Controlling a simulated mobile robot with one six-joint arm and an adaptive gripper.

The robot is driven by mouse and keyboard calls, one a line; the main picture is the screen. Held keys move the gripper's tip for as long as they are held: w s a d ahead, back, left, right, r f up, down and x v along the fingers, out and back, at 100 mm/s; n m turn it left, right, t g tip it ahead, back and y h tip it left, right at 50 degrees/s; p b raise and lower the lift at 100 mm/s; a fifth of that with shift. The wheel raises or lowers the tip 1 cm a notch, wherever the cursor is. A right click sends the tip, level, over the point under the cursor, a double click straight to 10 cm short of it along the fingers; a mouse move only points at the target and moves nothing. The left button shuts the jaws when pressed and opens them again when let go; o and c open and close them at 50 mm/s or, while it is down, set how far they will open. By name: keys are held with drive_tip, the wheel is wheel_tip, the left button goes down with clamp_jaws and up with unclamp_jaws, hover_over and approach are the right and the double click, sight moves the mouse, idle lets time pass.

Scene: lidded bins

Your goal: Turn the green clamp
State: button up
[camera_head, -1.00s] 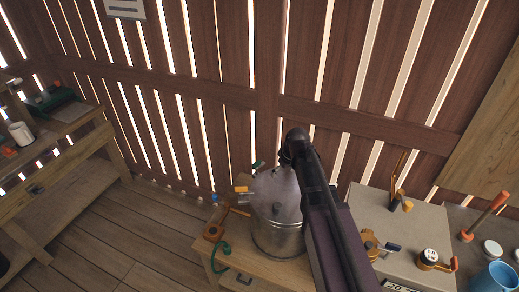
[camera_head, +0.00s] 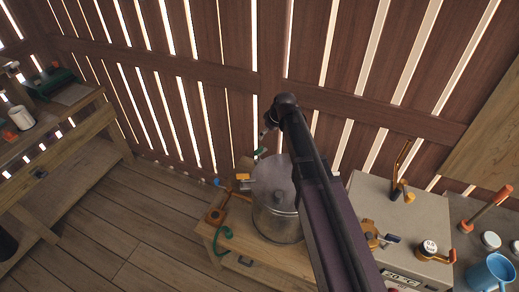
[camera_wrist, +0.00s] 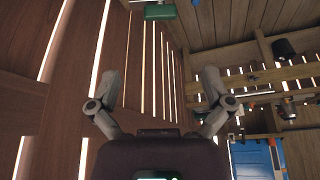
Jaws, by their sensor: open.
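A metal pot (camera_head: 278,222) with a lid stands on a small wooden table. A curved green piece (camera_head: 223,240) hangs at the table's left front; I cannot tell which one is the clamp. In the wrist view a green block (camera_wrist: 160,11) shows at the top edge, beyond my fingers. My gripper (camera_wrist: 162,78) is open and empty, its two fingers spread apart. In the head view my arm passes in front of the pot, and the gripper is mostly hidden at its far end.
An orange-brown clamp-like part (camera_head: 217,214) sits left of the pot. A slatted wall (camera_head: 235,80) is close behind. Open floor (camera_head: 120,235) lies left.

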sight(258, 149)
drive_tip(key=shift+b+x, duration=6.2)
drive_tip(key=shift+x, duration=0.55)
drive_tip(key=c, duration=1)
